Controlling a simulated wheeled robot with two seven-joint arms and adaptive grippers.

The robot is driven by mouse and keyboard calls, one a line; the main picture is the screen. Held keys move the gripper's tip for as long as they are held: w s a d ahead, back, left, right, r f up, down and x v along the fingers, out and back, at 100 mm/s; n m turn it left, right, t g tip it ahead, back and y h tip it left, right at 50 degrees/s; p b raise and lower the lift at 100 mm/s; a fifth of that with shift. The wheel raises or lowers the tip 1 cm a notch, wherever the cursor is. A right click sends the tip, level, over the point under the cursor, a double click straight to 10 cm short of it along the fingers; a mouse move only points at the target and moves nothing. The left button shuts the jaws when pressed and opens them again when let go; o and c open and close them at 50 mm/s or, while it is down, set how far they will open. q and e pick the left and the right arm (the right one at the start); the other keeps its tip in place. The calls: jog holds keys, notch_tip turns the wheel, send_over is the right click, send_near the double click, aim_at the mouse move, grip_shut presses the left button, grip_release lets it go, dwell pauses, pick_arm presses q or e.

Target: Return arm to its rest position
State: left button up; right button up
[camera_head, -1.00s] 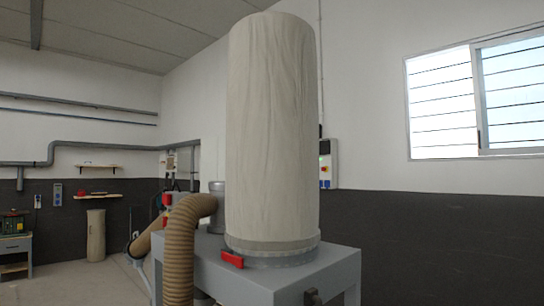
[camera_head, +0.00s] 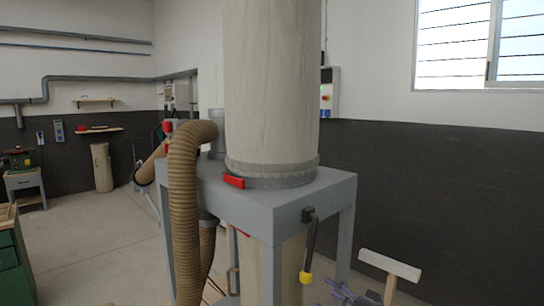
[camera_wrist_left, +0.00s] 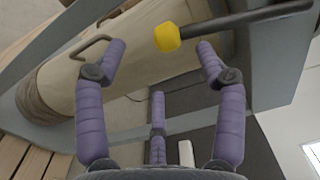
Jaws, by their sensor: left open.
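My left gripper (camera_wrist_left: 160,62) is open, its purple jointed fingers spread with nothing between them in the left wrist view. A black lever with a yellow tip (camera_wrist_left: 167,38) crosses just beyond the fingers, apart from them as far as I can tell. The same lever hangs from the grey machine frame in the head view (camera_head: 307,275). Purple finger parts, apparently my left gripper (camera_head: 345,294), show at the bottom edge there, right of the lever. My right gripper is in neither view.
The grey machine frame (camera_head: 285,207) carries a tall pale filter bag (camera_head: 270,85), with a ribbed brown hose (camera_head: 183,205) at its left. A pale T-shaped piece (camera_head: 390,265) stands at lower right. A green cabinet (camera_head: 12,255) is at far left. Open floor lies between cabinet and machine.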

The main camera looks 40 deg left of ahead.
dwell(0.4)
pick_arm(q)
jog(key=s+d+f+m+h, duration=0.2)
jog(key=s+f+h, duration=0.1)
jog(key=f, duration=0.7)
jog(key=s+d+f+m+g+h+p, duration=0.15)
jog(key=f+h, duration=0.25)
jog(key=f, duration=0.6)
jog(key=s+d+f+m+h, duration=0.2)
jog(key=s+f+m+h, duration=0.15)
jog(key=f, duration=0.65)
jog(key=s+d+f+n+h+p, duration=0.1)
jog(key=s+d+f+n+h, duration=0.4)
jog(key=s+d, duration=0.3)
jog(key=s+d+f+n+h+p, duration=0.1)
jog(key=s+d+f+n+h, duration=0.4)
jog(key=s, duration=1.1)
jog(key=shift+d+f+t+h, duration=0.35)
jog(key=shift+d+f+h, duration=0.4)
jog(key=shift+d+f, duration=1.15)
